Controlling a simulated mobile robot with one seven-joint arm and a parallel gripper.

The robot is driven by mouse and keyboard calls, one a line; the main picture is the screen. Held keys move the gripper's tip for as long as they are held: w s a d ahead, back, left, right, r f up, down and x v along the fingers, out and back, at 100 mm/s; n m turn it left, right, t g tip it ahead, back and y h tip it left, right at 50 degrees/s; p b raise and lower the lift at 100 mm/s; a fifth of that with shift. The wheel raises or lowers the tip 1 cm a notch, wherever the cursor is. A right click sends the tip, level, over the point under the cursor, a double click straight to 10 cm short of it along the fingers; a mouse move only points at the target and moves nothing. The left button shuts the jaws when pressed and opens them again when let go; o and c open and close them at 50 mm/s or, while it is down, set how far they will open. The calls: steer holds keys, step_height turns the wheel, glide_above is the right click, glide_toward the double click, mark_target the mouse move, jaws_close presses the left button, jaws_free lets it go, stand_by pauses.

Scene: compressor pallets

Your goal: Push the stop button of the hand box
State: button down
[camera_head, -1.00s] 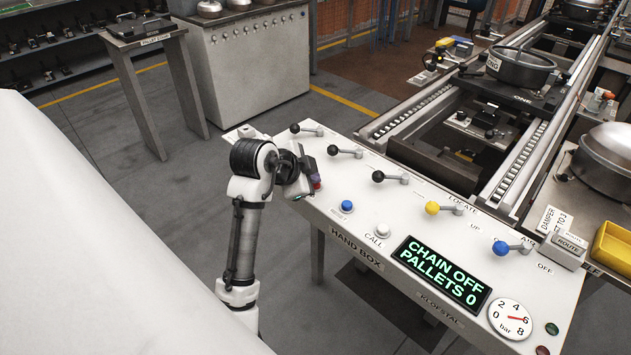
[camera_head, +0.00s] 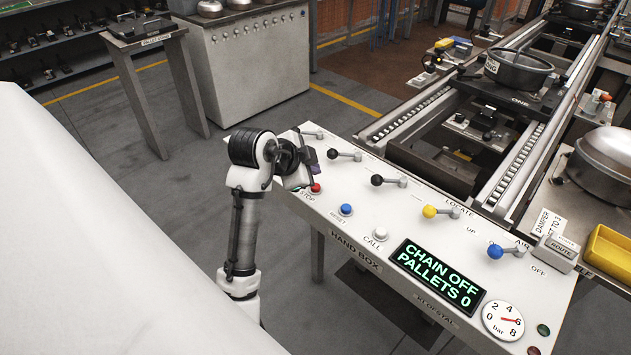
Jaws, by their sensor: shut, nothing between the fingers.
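The hand box (camera_head: 372,262) is a light sloped panel with levers, buttons and a lit display. Its red stop button (camera_head: 315,188) sits at the panel's left end, above the label "STOP". My gripper (camera_head: 303,186) is over that left end, just left of and close to the red button. Its fingers are small and partly hidden by my wrist, and I see nothing held in them. I cannot tell whether it touches the panel or the button. The display (camera_head: 438,275) reads "CHAIN OFF PALLETS 0".
A blue reset button (camera_head: 345,210) and a white call button (camera_head: 380,234) lie to the right. Black-knobbed levers (camera_head: 377,181), a yellow-knobbed lever (camera_head: 429,211) and a blue-knobbed lever (camera_head: 495,251) line the panel's far side. A roller conveyor (camera_head: 515,165) stands behind.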

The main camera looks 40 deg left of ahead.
step_height(320, 180, up, 3)
steer(key=shift+p, duration=0.75)
